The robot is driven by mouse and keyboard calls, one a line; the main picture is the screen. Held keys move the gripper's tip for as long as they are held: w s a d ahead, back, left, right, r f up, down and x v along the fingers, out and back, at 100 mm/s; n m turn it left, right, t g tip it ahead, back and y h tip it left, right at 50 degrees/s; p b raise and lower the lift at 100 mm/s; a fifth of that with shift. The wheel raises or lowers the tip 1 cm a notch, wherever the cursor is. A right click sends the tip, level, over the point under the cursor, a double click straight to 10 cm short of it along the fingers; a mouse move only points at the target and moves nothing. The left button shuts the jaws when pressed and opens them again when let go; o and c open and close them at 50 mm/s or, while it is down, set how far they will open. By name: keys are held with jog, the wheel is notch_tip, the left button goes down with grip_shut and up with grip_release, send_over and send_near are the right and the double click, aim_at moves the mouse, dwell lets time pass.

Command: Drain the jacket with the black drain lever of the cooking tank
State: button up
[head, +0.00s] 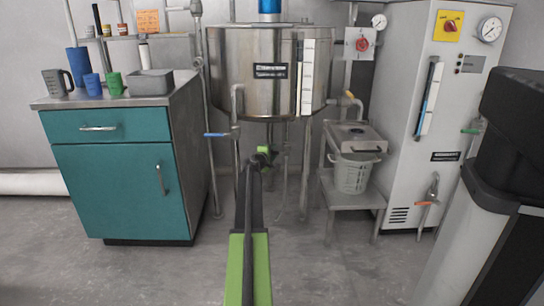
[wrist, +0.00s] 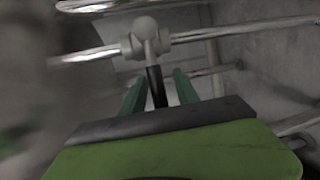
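The steel cooking tank (head: 240,62) stands on legs in the middle of the head view. My gripper (head: 265,154) is below its underside. In the wrist view, the black drain lever (wrist: 155,86) hangs from a round metal valve (wrist: 146,38) on a horizontal pipe. My gripper's green fingers (wrist: 160,76) stand on either side of the lever, apart, with the lever between them. Gaps show beside the lever, so the gripper looks open. In the head view my arm and gripper hide the lever.
A blue-handled valve (head: 217,134) is on the tank's left pipe. A teal cabinet (head: 120,190) stands at left. The floor in front is clear.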

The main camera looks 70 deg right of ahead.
jog(key=shift+d, duration=0.1)
grip_shut()
dwell(1.3)
